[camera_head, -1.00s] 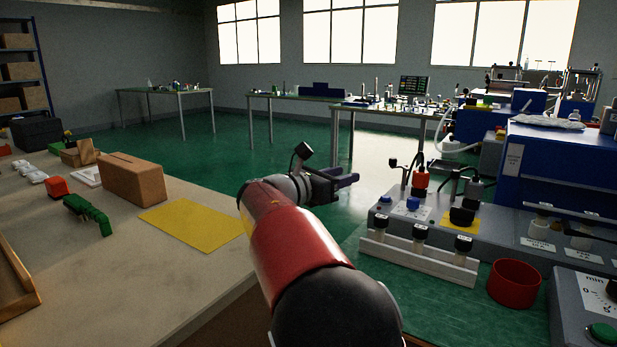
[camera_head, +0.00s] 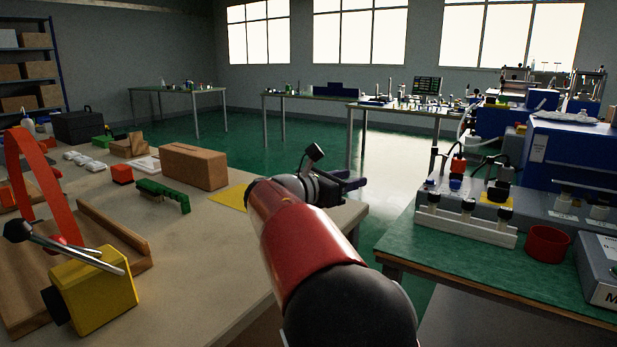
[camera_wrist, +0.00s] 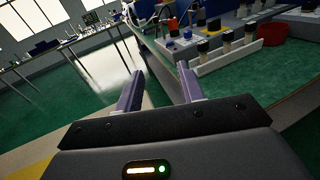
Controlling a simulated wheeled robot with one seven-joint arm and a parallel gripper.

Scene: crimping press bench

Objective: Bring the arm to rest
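My gripper (camera_head: 352,184) is at the end of my red and black arm, held in the air over the gap between the beige bench and the green-topped bench. In the wrist view, the two purple fingers of my gripper (camera_wrist: 158,92) stand well apart. Nothing is between them, only floor and the bench edge beyond. In the head view the fingers are small and partly overlap.
The beige bench (camera_head: 215,250) on the left holds a yellow block with a lever (camera_head: 95,290), a brown box (camera_head: 193,166) and a green part (camera_head: 165,192). The green-topped bench (camera_head: 470,260) on the right holds a white rack (camera_head: 465,226) and a red cup (camera_head: 547,244). Green floor lies between.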

